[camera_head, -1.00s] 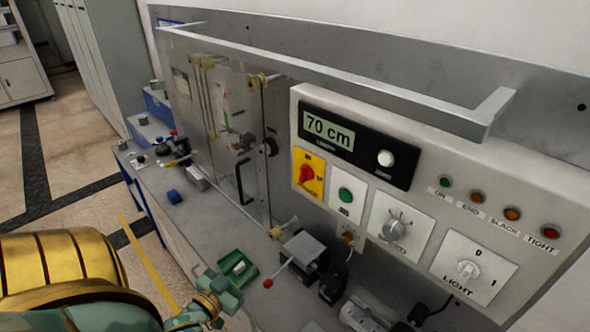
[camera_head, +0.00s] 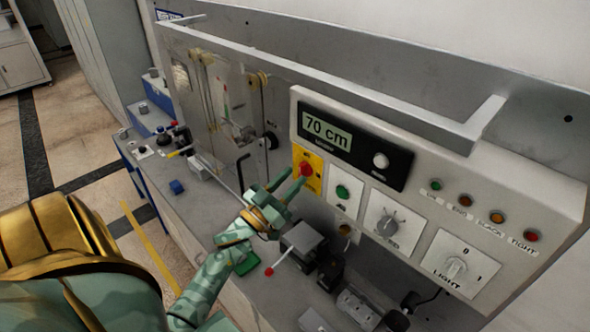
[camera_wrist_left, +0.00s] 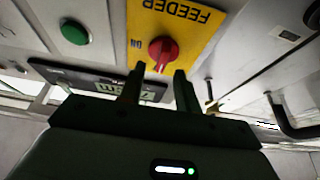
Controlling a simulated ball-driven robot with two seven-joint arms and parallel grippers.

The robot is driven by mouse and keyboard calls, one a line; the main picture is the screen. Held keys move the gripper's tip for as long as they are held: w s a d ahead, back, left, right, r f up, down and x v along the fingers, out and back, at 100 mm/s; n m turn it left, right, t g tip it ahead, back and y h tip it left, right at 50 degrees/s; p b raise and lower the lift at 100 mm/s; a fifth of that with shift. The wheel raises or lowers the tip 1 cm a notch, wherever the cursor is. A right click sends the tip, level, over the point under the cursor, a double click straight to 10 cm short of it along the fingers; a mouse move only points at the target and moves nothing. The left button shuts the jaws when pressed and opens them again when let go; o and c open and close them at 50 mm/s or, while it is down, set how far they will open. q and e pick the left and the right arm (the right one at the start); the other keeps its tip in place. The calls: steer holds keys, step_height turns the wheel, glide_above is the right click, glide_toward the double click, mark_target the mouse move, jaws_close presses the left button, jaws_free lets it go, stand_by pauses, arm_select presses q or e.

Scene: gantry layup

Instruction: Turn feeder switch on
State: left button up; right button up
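The feeder switch (camera_head: 305,169) is a red rotary knob on a yellow plate on the control panel. In the left wrist view the same knob (camera_wrist_left: 163,50) sits on the yellow plate (camera_wrist_left: 185,22) marked FEEDER and ON, upside down in the picture. My left gripper (camera_head: 286,180) is open, its fingertips close to the knob. In the left wrist view the left gripper's two fingers (camera_wrist_left: 157,76) stand apart, with the knob just beyond and between their tips. I cannot tell whether they touch it. My right gripper is not in view.
A green button (camera_head: 342,192) and a grey dial (camera_head: 387,224) sit right of the switch. The LIGHT switch (camera_head: 455,268) is further right. A display (camera_head: 328,135) reads 70 cm. A grey rail (camera_head: 330,80) runs above the panel.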

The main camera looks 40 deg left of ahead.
arm_select(q)
steer(key=shift+x, duration=0.95)
steer(key=shift+f, duration=0.1)
steer(key=shift+c, duration=1)
steer(key=shift+a, duration=0.1)
jaws_close()
